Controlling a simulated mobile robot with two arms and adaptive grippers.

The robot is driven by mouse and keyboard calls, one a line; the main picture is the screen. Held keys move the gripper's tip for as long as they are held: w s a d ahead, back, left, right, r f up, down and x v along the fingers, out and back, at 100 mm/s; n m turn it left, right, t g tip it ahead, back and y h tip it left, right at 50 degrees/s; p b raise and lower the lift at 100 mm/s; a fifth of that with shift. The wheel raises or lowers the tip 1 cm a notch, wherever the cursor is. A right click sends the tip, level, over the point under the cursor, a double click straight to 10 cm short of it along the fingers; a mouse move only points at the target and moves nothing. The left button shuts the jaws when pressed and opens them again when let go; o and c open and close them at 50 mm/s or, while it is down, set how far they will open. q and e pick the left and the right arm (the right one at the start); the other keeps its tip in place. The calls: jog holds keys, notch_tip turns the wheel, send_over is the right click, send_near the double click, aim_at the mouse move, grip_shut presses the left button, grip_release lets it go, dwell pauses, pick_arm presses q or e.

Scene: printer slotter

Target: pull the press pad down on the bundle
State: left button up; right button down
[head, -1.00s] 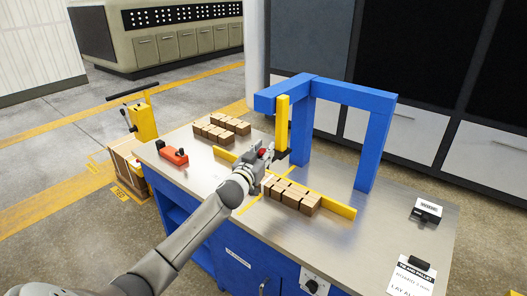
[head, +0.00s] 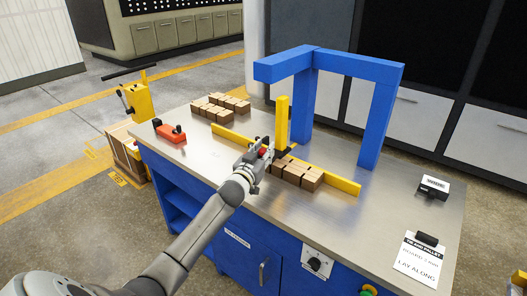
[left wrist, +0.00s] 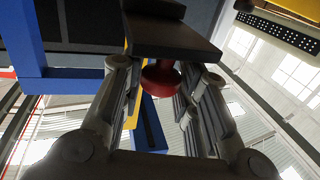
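The press pad is a dark plate (head: 284,152) at the foot of a yellow upright (head: 283,120) under the blue frame. In the left wrist view the plate (left wrist: 172,38) fills the upper middle, with a red knob (left wrist: 162,78) sticking out of it. My left gripper (head: 264,150) has its fingers on both sides of this knob and looks shut on it. The bundle of brown blocks (head: 304,179) lies on the bench along a yellow rail (head: 340,182). The pad is low over its left end and hides part of it; I cannot tell whether they touch. My right gripper is not in view.
More brown blocks (head: 220,108) stand at the back left of the metal bench (head: 370,220), near an orange-red tool (head: 170,133). A small black device (head: 433,187) and a printed sign (head: 418,260) are at the right. The front middle of the bench top is clear.

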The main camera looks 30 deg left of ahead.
pick_arm(q)
jog(key=o, duration=0.3)
jog(key=shift+r, duration=0.1)
jog(key=shift+o, duration=0.2)
jog(key=shift+s, duration=0.1)
jog(key=s+d, duration=0.2)
jog(key=s, duration=0.9)
jog(key=shift+s, duration=0.3)
jog(key=shift+d, duration=0.1)
